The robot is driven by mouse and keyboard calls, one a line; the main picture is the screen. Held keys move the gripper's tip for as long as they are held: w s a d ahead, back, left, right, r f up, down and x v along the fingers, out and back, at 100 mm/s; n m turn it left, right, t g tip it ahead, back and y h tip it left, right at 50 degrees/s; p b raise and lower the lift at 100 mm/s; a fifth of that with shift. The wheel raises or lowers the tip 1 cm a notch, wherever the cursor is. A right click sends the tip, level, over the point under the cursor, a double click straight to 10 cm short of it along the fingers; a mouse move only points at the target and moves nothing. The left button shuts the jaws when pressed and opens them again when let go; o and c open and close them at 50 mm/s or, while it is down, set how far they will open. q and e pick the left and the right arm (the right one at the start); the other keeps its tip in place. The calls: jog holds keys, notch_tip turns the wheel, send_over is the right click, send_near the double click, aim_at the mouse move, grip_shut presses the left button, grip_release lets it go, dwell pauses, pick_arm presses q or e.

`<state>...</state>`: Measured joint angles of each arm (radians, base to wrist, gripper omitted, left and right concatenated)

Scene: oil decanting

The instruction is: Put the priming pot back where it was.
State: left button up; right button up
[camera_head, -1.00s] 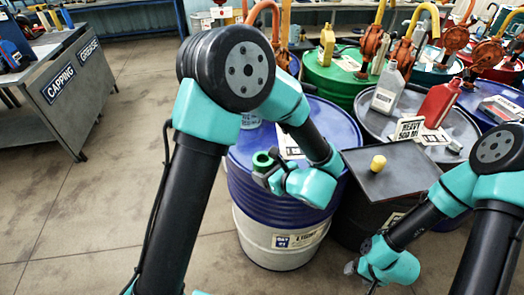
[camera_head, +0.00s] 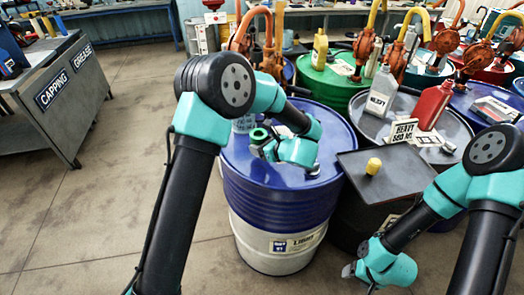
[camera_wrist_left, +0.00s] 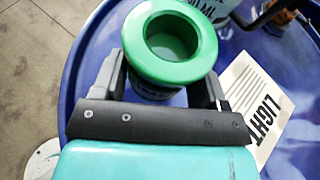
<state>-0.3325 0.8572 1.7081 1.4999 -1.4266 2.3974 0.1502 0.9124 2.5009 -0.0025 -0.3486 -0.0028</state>
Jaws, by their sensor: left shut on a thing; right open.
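The priming pot (camera_head: 260,134) is a small pot with a green ring-shaped rim and a dark green inside. In the left wrist view the pot (camera_wrist_left: 172,42) sits between the two fingers, its rim facing the camera. My left gripper (camera_head: 262,146) is shut on it over the top of the blue drum (camera_head: 300,178). Whether the pot's base touches the drum top is hidden. My right gripper (camera_head: 350,270) is at the lower right, low beside the black bin, apart from the pot; its fingers are small in view.
A card reading LIGHT (camera_wrist_left: 258,105) lies on the blue drum top near the pot. A pale container (camera_head: 244,124) stands behind the pot. A grey bottle (camera_head: 381,92) and red bottle (camera_head: 431,106) stand farther right.

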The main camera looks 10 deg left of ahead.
pick_arm(q)
jog(key=shift+w+a, duration=0.15)
jog(key=shift+w, duration=0.35)
jog(key=shift+s+f, duration=0.1)
jog(key=shift+f, duration=1.65)
jog(key=shift+f, duration=0.1)
jog(key=o, duration=1.1)
jog(key=v, duration=1.2)
